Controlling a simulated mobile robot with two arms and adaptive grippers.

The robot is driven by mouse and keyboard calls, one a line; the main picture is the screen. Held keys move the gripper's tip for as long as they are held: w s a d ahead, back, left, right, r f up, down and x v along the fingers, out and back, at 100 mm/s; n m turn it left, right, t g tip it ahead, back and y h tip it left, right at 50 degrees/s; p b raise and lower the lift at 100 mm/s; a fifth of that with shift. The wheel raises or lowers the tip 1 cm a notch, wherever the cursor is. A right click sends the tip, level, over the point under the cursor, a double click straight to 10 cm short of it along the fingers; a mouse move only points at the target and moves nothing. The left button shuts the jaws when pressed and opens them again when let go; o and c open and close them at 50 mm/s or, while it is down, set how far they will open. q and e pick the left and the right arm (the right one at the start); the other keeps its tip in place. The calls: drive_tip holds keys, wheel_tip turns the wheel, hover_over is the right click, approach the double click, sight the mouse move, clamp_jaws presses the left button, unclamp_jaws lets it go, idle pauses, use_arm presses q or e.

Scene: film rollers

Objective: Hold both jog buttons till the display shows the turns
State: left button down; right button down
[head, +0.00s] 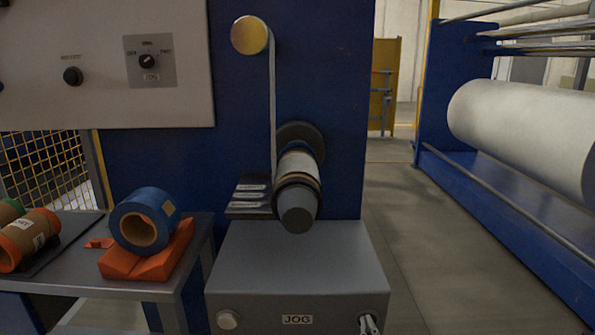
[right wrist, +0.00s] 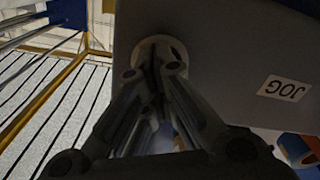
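The grey jog box (head: 297,270) stands at the bottom centre with a white JOG label (head: 297,319) on its front. The left jog button (head: 228,320), pale and round, is clear of any gripper. The right jog button (right wrist: 145,47) is a pale disc partly hidden behind my right gripper (right wrist: 153,68). That gripper's fingers are together and empty, with their tips over the button; I cannot tell if they press it. In the head view the right gripper (head: 369,325) shows at the bottom edge. My left gripper is out of view. No turns display is in view.
A grey spindle (head: 298,205) with a roll (head: 299,166) sits above the box; web runs up to a yellow roller (head: 250,35). Left, a table holds a blue roll (head: 146,218) on an orange cradle (head: 150,262). A control panel (head: 105,105) hangs above. Floor is free at right.

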idle(0.3)
drive_tip(key=s+p, duration=0.1)
drive_tip(key=s, duration=0.6)
idle(0.4)
